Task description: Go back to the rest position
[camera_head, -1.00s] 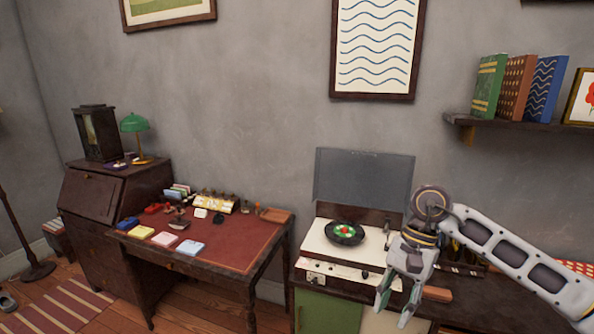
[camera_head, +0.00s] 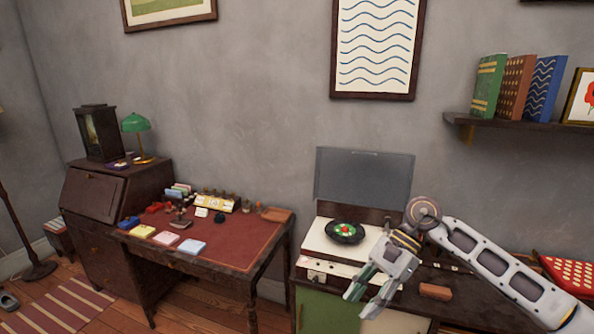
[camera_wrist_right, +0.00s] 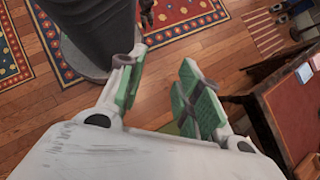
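My right gripper (camera_head: 368,290) is in front of the cabinet with the record player, low in the head view. Its two fingers are spread apart with nothing between them. The right wrist view shows the same open gripper (camera_wrist_right: 158,95) over the wooden floor, with green pads facing each other across a gap. My left gripper is not in the head view.
The record player (camera_head: 318,241) has its lid up and a dark record (camera_head: 345,232) on it. A brown block (camera_head: 435,292) lies to the right of my gripper. A desk with a red top (camera_head: 235,236) stands left. The wrist view shows patterned rugs (camera_wrist_right: 182,14).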

